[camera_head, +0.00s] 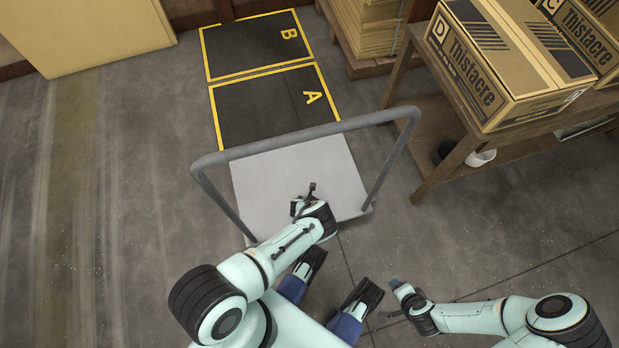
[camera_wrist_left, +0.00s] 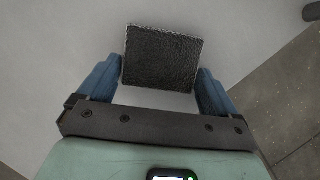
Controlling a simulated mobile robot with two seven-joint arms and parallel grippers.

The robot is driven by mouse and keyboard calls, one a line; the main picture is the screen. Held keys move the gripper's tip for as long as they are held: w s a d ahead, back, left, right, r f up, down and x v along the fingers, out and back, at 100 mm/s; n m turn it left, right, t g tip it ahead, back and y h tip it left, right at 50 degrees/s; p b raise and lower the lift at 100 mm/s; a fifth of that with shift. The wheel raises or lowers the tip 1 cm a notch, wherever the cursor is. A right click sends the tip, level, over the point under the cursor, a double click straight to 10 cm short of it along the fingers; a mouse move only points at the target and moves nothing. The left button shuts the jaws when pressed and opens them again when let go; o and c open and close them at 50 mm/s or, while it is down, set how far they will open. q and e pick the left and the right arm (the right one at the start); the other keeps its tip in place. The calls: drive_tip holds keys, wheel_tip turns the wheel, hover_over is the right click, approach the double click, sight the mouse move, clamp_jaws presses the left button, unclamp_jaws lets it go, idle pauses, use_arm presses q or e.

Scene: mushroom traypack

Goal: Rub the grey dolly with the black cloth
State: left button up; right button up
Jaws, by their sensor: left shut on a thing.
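The grey dolly (camera_head: 270,180) stands on the floor in front of me, with a flat light-grey deck and a tubular handle frame (camera_head: 295,140). My left gripper (camera_head: 303,202) is over the near part of the deck, inside the handle frame. In the left wrist view it is shut on the black cloth (camera_wrist_left: 162,55), a dark textured square between its blue fingers, with the dolly's deck (camera_wrist_left: 60,60) behind it. I cannot tell whether the cloth touches the deck. My right gripper (camera_head: 397,292) is outside the dolly at the lower right; its finger opening is unclear.
Yellow-framed floor areas A (camera_head: 265,105) and B (camera_head: 255,47) lie beyond the dolly. A wooden table (camera_head: 437,160) at the right carries cardboard boxes (camera_head: 500,70). A white bowl (camera_head: 481,157) is on its lower shelf. The floor at the left is clear.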

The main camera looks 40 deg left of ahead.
sight(308, 191)
use_arm(q)
drive_tip(key=shift+s+d+p, duration=0.35)
drive_tip(key=shift+s+d, duration=0.45)
drive_tip(key=shift+s, duration=0.1)
drive_tip(key=shift+w+a+r+b, duration=0.15)
drive_tip(key=shift+w+a+b, duration=0.7)
drive_tip(key=shift+w+a, duration=0.6)
drive_tip(key=shift+w+a+f+b, duration=0.1)
drive_tip(key=shift+w+a+b, duration=0.25)
drive_tip(key=shift+a+b, duration=0.15)
drive_tip(key=shift+w+a+f+b, duration=0.1)
drive_tip(key=shift+w+a+b, duration=0.3)
drive_tip(key=shift+a, duration=0.2)
drive_tip(key=shift+w+a, duration=0.3)
drive_tip(key=shift+a, duration=0.05)
drive_tip(key=a+b, duration=0.1)
drive_tip(key=w+a+b, duration=0.1)
drive_tip(key=shift+w+f+b, duration=0.15)
drive_tip(key=shift+w+b, duration=0.15)
drive_tip(key=shift+w+a+b, duration=0.2)
drive_tip(key=shift+a+b, duration=0.15)
drive_tip(key=shift+a, duration=0.05)
